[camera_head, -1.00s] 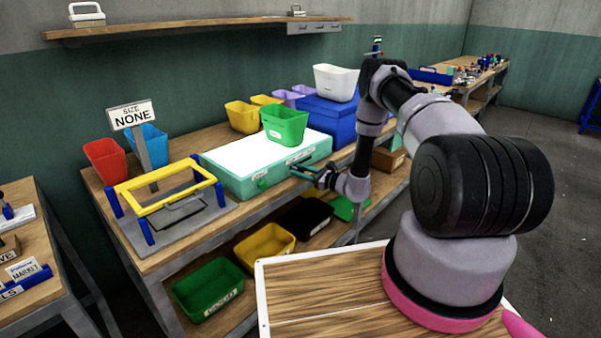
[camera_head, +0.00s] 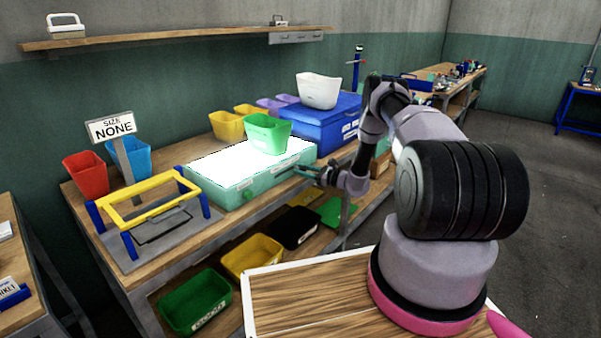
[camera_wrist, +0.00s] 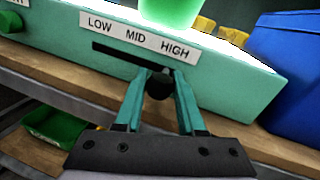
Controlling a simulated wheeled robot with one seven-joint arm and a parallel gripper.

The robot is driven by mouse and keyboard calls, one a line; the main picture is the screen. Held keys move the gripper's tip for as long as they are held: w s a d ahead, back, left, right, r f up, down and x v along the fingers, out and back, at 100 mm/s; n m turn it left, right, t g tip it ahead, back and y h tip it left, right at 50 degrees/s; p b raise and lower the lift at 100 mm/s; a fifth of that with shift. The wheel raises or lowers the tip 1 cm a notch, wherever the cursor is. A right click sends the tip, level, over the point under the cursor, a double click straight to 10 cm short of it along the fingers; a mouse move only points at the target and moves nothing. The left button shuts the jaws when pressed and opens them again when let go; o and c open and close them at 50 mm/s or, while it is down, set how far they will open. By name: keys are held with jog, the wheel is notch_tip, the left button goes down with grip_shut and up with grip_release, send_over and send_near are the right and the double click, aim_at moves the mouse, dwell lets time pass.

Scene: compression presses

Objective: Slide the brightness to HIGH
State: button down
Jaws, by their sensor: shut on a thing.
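The teal light box (camera_head: 262,182) with a bright white top stands on the workbench. In the wrist view its front face (camera_wrist: 235,85) carries a label strip (camera_wrist: 137,36) reading LOW, MID, HIGH, with a dark slot (camera_wrist: 115,53) under it. A dark round slider knob (camera_wrist: 159,85) sits near the right end of the slot, roughly under HIGH. My gripper (camera_wrist: 161,75) is shut on this knob, one finger on each side. In the head view my gripper (camera_head: 309,171) is at the right part of the box front.
A green bin (camera_head: 268,134) stands on the box top. A blue case (camera_head: 322,125) with a white bin (camera_head: 318,91) on it is just right of the box. A yellow-framed press (camera_head: 150,200) stands to the left. Coloured trays lie on the shelf below.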

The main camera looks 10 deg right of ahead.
jog(key=c, duration=0.5)
grip_release()
jog(key=shift+w+d, duration=0.1)
jog(key=shift+d, duration=0.1)
jog(key=v, duration=1)
jog(key=shift+s+d, duration=0.25)
jog(key=shift+s, duration=0.05)
